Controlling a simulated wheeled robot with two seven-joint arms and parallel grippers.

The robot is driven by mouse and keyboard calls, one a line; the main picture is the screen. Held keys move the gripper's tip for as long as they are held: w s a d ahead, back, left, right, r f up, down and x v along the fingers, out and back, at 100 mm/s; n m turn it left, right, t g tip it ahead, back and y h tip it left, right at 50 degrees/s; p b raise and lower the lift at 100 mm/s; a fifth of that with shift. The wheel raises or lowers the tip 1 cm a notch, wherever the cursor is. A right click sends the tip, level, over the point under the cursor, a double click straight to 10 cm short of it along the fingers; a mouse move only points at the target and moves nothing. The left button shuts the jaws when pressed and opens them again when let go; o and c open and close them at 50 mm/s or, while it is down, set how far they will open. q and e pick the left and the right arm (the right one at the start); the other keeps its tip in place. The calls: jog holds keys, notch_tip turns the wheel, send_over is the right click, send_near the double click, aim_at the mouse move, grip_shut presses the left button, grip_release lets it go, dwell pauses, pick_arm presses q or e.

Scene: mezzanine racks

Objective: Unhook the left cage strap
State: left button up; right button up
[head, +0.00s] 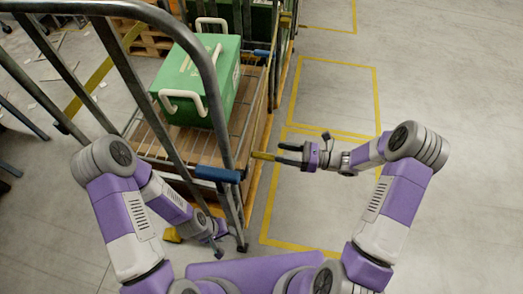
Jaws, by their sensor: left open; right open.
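A roll cage with grey tube bars (213,95) stands in front of me. A blue sleeve (217,173) sits low on its near side. A short yellow piece (263,156) sticks out to the right of it, perhaps a strap end. A long dull-yellow band (100,75) runs slantwise behind the left bars; I cannot tell whether it is a strap or a floor marking. My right gripper (283,153) is open with its fingers pointing left, close to the yellow piece; contact is unclear. My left gripper (231,247) is open, low by the cage's near corner, partly behind bars.
A green box (205,75) with white handles lies on the cage's wooden deck (155,135). More cages stand behind. A small yellow object (172,235) is low beside my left arm. Yellow lines (332,60) mark clear floor on the right.

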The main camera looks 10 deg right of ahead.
aim_at(263, 157)
pick_arm(q)
jog(key=f+b, duration=0.2)
jog(key=s+f+b, duration=0.1)
jog(key=f+b, duration=0.1)
jog(key=shift+f, duration=0.35)
pick_arm(e)
jog(key=a+f, duration=0.1)
jog(key=a, duration=0.1)
jog(key=a+f, duration=0.1)
jog(key=a, duration=0.2)
jog(key=w+a+f, duration=0.1)
jog(key=a, duration=0.1)
jog(key=shift+w+a+f, duration=0.1)
jog(key=shift+a+f, duration=0.05)
jog(key=shift+c, duration=0.5)
grip_shut()
pick_arm(q)
jog(key=shift+f, duration=0.1)
pick_arm(e)
jog(key=shift+f, duration=0.1)
